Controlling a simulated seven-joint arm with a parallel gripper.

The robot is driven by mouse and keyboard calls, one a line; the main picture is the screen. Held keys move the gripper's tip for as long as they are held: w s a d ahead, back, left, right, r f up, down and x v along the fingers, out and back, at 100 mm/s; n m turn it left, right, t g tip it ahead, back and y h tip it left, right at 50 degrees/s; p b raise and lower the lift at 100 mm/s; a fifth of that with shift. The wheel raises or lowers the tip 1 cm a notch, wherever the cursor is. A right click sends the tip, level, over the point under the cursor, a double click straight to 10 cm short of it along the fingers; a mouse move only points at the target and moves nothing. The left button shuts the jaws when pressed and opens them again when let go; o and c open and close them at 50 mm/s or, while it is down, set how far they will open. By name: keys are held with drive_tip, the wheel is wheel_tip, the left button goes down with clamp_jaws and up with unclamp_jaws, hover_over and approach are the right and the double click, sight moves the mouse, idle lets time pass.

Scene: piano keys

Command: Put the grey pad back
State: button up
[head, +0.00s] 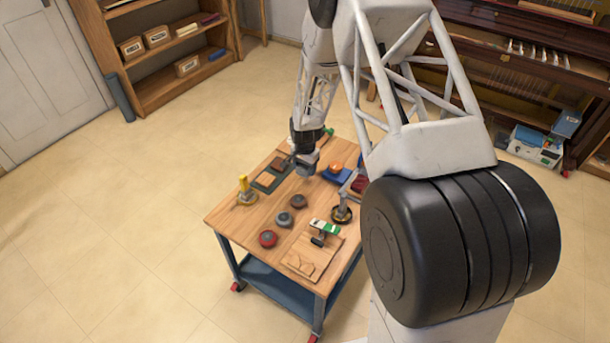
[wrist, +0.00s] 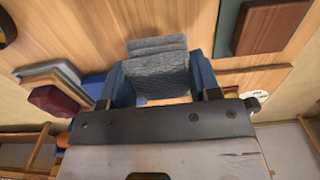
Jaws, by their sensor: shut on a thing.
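The grey pad (wrist: 161,78) is a rough, dark grey block in the wrist view. It sits between the blue fingers of my gripper (wrist: 161,84), which are shut on it. A second grey band (wrist: 157,45) shows just beyond it; I cannot tell whether it is part of the same pad. In the head view my gripper (head: 306,165) hangs over the far part of the wooden table (head: 238,218). The pad cannot be made out clearly there. Its height above the wood is unclear.
A blue piece with an orange top (head: 337,169) is to the right. Round discs (head: 284,219), a yellow post (head: 244,185) and a wooden board (head: 308,262) stand nearer. Bare wood lies between them.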

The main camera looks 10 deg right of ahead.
sight(305, 180)
drive_tip(key=shift+f, duration=0.25)
drive_tip(key=shift+f, duration=1.75)
drive_tip(key=shift+f, duration=0.15)
drive_tip(key=o, duration=0.8)
wheel_tip(305, 180, up, 11)
drive_tip(key=shift+r, duration=0.65)
drive_tip(key=shift+r, duration=0.1)
